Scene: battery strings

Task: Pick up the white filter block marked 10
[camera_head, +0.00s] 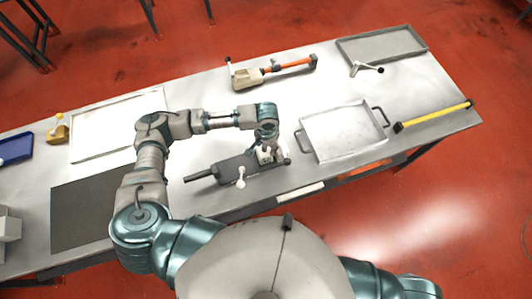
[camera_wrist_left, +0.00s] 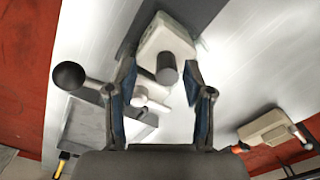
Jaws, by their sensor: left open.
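A white block (camera_wrist_left: 165,38) shows at the top middle of the left wrist view, with a dark cylinder sticking out of it toward the camera. No number is readable on it, so I cannot tell if it is the one marked 10. My left gripper (camera_wrist_left: 160,78) is open, its two fingers on either side of the cylinder just below the block. I cannot tell if they touch it. In the head view the left gripper (camera_head: 270,153) is over the right end of a dark grey fixture (camera_head: 235,168), hiding much of the block. My right gripper is not in view.
A grey tray with handles (camera_head: 342,132) lies right of the fixture. A lever with a white knob (camera_head: 240,183) stands in front. An orange-handled tool (camera_head: 285,66), a yellow bar (camera_head: 435,115) and a grey tray (camera_head: 380,46) lie farther off. Bare table (camera_head: 210,98) shows behind my arm.

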